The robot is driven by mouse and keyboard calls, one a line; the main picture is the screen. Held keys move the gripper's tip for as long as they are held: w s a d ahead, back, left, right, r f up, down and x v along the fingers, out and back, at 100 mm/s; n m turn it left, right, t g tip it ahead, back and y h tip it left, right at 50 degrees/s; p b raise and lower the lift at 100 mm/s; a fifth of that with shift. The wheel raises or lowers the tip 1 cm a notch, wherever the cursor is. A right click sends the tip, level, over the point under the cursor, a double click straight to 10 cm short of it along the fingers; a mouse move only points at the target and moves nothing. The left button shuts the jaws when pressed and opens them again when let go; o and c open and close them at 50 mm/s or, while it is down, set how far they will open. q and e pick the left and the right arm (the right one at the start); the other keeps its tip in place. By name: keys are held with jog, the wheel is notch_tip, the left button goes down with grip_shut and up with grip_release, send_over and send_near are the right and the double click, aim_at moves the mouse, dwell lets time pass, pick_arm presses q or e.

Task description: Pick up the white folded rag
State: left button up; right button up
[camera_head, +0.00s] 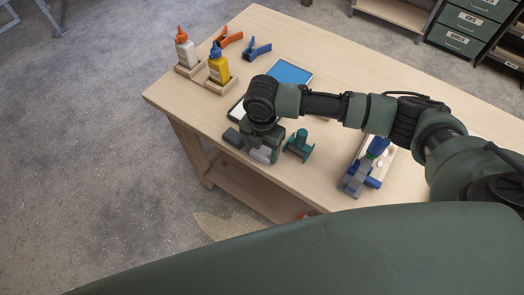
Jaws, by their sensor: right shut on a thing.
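My right gripper (254,143) reaches in from the right, above the front left edge of the wooden table (335,115). It points down and is shut on a pale grey-white piece (262,154), which looks like the folded rag. The gripper hides much of this piece, so its full shape and any contact with the table are unclear. Behind the gripper, a flat white patch with a dark edge (237,113) shows on the table, partly covered by the arm. My left gripper is not in view.
A white bottle (186,53) and a yellow bottle (218,70) stand in wooden holders. Orange (228,37) and blue (256,51) clamps lie behind. A blue-surfaced tray (289,72), a green tool (299,144) and a blue-grey tool (356,179) flank the arm. Drawers (464,25) stand back right.

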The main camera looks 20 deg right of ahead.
aim_at(262, 151)
notch_tip(262, 151, up, 20)
jog(key=b, duration=0.3)
dwell(0.3)
jog(key=o, duration=0.4)
jog(key=shift+c, duration=1.3)
